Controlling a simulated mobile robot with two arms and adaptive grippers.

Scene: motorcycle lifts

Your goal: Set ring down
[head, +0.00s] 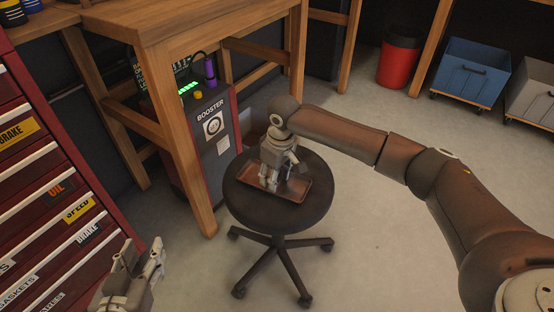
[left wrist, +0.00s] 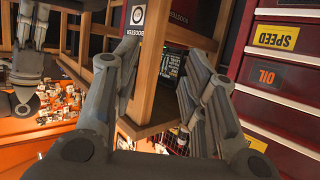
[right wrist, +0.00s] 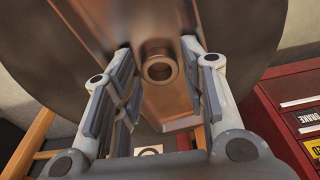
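A small copper-coloured ring (right wrist: 159,68) sits on the copper-coloured tray (right wrist: 172,105) in the right wrist view. The tray (head: 296,191) lies on a round black stool (head: 245,203) in the head view. My right gripper (head: 269,184) points down over the tray. In the right wrist view its fingers stand apart on either side of the ring, with a gap on each side. The ring cannot be made out in the head view, where the gripper covers that part of the tray. My left gripper (head: 138,262) is open and empty at the lower left, away from the stool.
A wooden bench (head: 150,22) stands behind the stool, with a booster unit (head: 212,130) beside its leg. A red drawer cabinet (head: 45,190) is at the left. A red bin (head: 398,63) and a blue cart (head: 470,75) stand at the back right. The floor right of the stool is clear.

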